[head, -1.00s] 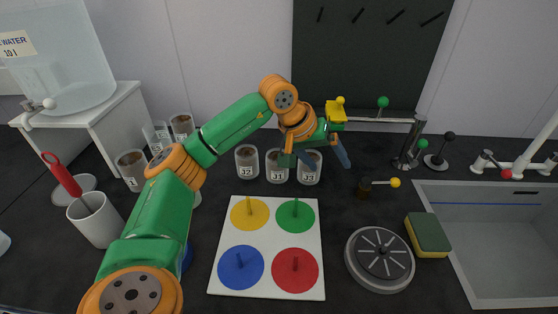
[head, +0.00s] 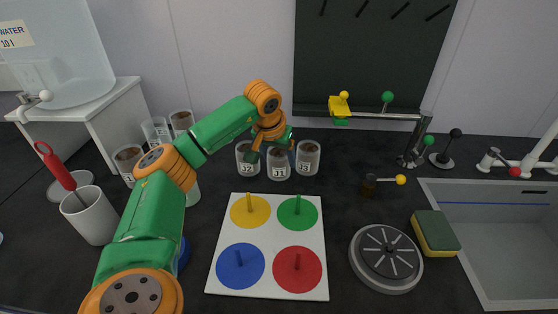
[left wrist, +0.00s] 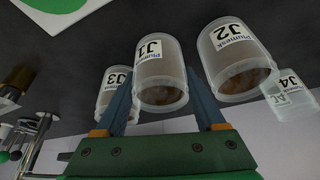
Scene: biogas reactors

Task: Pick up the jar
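Three clear jars with brown contents stand in a row behind the board: J2 (head: 247,157), J1 (head: 278,163) and J3 (head: 307,157). My left gripper (head: 272,150) is at J1, partly covering it in the head view. In the left wrist view, its two blue-grey fingers (left wrist: 160,102) are spread, one on each side of J1 (left wrist: 160,75). I cannot tell whether they touch it. J2 (left wrist: 235,65) is close beside one finger and J3 (left wrist: 114,92) is beyond the other. My right gripper is not in view.
A white board (head: 269,220) with coloured knobbed discs lies in front of the jars. J4 (left wrist: 290,90) stands beyond J2. A round grey device (head: 386,258), a sponge (head: 434,232) and a sink (head: 500,235) are to the right. A cup (head: 90,215) stands left.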

